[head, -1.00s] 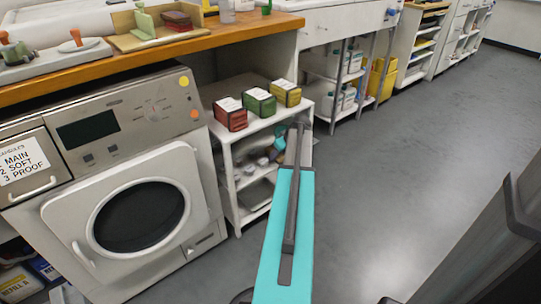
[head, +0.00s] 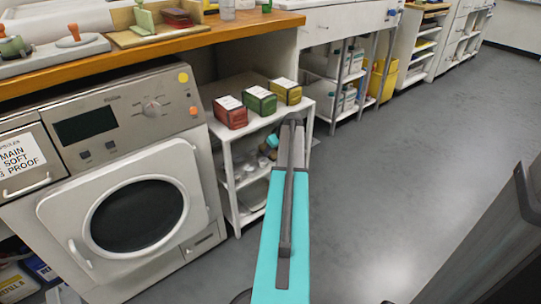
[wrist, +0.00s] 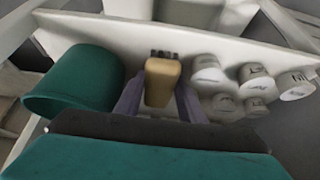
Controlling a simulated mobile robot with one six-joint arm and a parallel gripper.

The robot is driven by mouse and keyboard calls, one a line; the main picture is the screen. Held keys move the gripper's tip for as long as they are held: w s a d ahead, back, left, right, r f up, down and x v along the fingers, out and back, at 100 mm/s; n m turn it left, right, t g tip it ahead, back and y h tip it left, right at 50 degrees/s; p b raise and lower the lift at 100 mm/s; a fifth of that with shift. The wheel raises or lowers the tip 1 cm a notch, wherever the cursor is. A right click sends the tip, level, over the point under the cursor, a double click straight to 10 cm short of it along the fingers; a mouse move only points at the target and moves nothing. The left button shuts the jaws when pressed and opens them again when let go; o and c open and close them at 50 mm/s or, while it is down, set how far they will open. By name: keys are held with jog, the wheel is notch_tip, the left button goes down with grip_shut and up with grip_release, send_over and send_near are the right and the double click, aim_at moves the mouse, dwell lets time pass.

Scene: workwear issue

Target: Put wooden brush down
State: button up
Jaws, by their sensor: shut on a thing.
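The wooden brush (wrist: 162,82) is a tan block with dark bristles at its far end, seen in the middle of the wrist view. My gripper (wrist: 160,98) is shut on it, one grey-purple finger on each side. The brush is over or against a pale shelf surface (wrist: 115,32); I cannot tell whether it touches. In the head view my arm hides the brush and my fingertips in front of the white shelf unit (head: 229,168).
A green cup (wrist: 75,82) lies close left of the brush. Several white pots (wrist: 207,72) are close on the right. Red (head: 231,113), green (head: 259,101) and yellow (head: 286,92) boxes stand on the unit's top.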

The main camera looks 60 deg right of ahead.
jog(key=shift+f, duration=0.1)
dwell(0.3)
jog(key=o, duration=0.6)
jog(key=shift+o, duration=0.2)
jog(key=shift+p+v, duration=0.35)
jog(key=shift+v, duration=0.5)
jog(key=p+v, duration=0.1)
jog(key=v, duration=0.2)
jog(key=shift+r+p, duration=0.3)
jog(key=s+a+p, duration=0.3)
jog(key=s, duration=0.8)
jog(key=shift+s+a, duration=0.25)
jog(key=shift+a, duration=0.15)
